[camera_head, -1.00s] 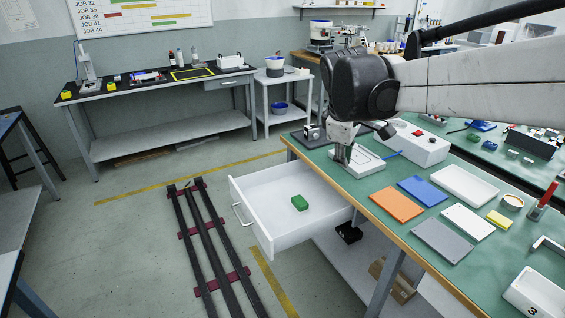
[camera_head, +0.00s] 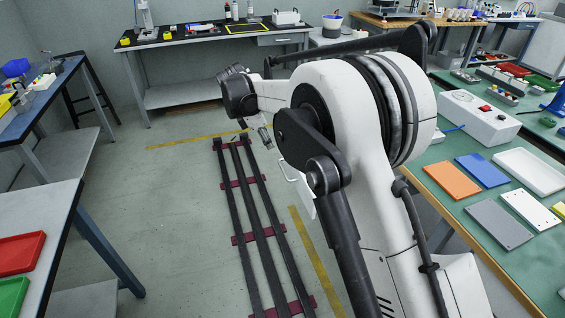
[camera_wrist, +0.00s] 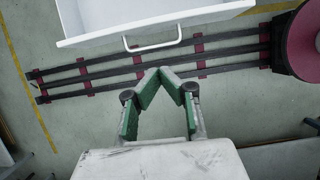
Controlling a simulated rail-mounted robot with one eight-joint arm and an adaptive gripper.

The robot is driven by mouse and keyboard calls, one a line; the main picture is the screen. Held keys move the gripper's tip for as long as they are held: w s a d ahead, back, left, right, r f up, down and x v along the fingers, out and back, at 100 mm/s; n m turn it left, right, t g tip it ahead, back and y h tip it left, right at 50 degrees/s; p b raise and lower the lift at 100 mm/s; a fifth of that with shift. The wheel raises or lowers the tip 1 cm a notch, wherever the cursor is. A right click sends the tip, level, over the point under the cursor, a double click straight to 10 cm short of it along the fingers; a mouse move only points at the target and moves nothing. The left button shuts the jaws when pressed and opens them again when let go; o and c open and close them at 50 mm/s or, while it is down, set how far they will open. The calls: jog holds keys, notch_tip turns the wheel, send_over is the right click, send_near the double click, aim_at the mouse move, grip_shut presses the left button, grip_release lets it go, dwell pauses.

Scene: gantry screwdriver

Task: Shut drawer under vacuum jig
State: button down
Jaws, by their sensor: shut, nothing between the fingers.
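The white drawer stands pulled out from under the green-topped bench. In the head view my arm hides most of it; its front panel (camera_head: 306,197) and bar handle (camera_head: 286,170) show left of my arm. In the wrist view the drawer front (camera_wrist: 190,33) and handle (camera_wrist: 152,42) are at the top. My gripper (camera_head: 267,143) is out in front of the drawer, over the floor. In the wrist view its green-padded fingers (camera_wrist: 166,72) meet at the tips, empty, just below the handle and apart from it. The jig is not visible, behind my arm.
Dark floor rails (camera_head: 243,200) run below the drawer and gripper. The green bench top (camera_head: 445,195) at right holds coloured plates, a white tray (camera_head: 528,170) and a white box with a red button (camera_head: 478,118). A grey table (camera_head: 40,195) stands at left, with open floor between.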

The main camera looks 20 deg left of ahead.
jog(key=f, duration=0.1)
jog(key=b, duration=0.4)
send_over(293, 171)
jog(key=s+a, duration=0.1)
jog(key=s, duration=0.1)
jog(key=f, duration=0.9)
jog(key=shift+w+a, duration=0.2)
jog(key=shift+d, duration=0.1)
